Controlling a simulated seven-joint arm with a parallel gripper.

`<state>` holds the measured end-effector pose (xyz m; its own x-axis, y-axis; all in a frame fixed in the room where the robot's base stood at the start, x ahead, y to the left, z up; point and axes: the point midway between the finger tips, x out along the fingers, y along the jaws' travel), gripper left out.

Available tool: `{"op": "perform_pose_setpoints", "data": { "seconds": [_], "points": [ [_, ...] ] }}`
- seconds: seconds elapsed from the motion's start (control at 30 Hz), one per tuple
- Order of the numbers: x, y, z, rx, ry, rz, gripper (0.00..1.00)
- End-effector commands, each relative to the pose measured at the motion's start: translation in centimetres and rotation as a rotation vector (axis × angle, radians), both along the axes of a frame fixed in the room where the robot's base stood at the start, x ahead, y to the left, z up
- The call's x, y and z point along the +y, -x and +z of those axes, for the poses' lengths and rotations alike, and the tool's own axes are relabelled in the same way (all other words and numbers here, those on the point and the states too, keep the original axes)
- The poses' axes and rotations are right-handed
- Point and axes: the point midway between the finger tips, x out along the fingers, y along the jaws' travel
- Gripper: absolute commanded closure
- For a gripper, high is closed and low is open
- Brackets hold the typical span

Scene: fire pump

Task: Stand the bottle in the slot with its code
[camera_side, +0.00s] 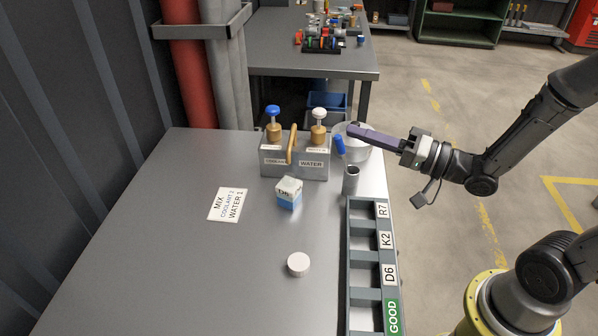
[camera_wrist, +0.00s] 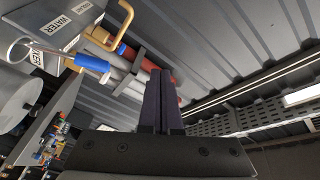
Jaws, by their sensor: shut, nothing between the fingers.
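A small boxy bottle (camera_side: 289,193), white above and blue below, stands on the table in front of the pump box. It carries a dark code that looks like D6 but is too small to be sure. A grey slotted rack (camera_side: 348,262) lies along the table's right edge. Its labels read R7 (camera_side: 382,210), K2 (camera_side: 385,240), D6 (camera_side: 389,273) and a green GOOD (camera_side: 393,316). My gripper (camera_side: 350,129) is shut and empty, its long purple fingers pointing left, up and right of the bottle. The shut fingers show in the wrist view (camera_wrist: 161,74); the bottle does not.
The grey pump box (camera_side: 294,160) has blue and white plungers and a tan handle. A blue-handled tool (camera_side: 339,146) and a pale round container (camera_side: 357,153) are beside it. A metal cylinder (camera_side: 351,180) stands near the rack's far end. A white disc (camera_side: 298,264) lies nearer; the left table is mostly clear.

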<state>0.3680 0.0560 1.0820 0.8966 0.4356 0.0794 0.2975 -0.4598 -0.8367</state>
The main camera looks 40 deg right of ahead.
Motion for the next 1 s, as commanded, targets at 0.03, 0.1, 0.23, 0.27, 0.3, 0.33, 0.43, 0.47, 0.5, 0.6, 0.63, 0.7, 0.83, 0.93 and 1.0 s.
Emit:
{"op": "perform_pose_setpoints", "data": {
  "seconds": [0.03, 0.1, 0.23, 0.27, 0.3, 0.33, 0.43, 0.47, 0.5, 0.6, 0.63, 0.7, 0.83, 0.93, 1.0],
  "points": [
    [0.0, 0.8, -2.1, 0.033, -0.091, 0.024, 1.0],
    [-0.1, 2.3, -4.5, 0.071, -0.229, 0.053, 1.0],
    [-0.5, 5.0, -8.6, 0.156, -0.409, 0.052, 1.0],
    [-0.6, 5.6, -9.7, 0.181, -0.43, 0.043, 1.0],
    [-0.7, 6.2, -11.1, 0.223, -0.452, 0.024, 1.0],
    [-0.8, 6.6, -12.0, 0.25, -0.465, 0.011, 1.0],
    [-1.2, 7.5, -14.0, 0.308, -0.497, -0.033, 1.0],
    [-1.4, 7.5, -14.1, 0.311, -0.5, -0.041, 1.0],
    [-1.6, 7.4, -14.1, 0.308, -0.499, -0.045, 1.0],
    [-1.5, 7.0, -14.0, 0.306, -0.495, -0.044, 1.0],
    [-1.4, 6.8, -14.0, 0.306, -0.494, -0.043, 1.0],
    [-1.2, 6.4, -14.0, 0.306, -0.493, -0.041, 1.0],
    [-0.7, 5.2, -14.0, 0.305, -0.492, -0.039, 1.0],
    [-0.2, 4.2, -13.9, 0.304, -0.492, -0.039, 1.0],
    [0.1, 3.2, -13.9, 0.303, -0.491, -0.038, 1.0]
  ]
}}
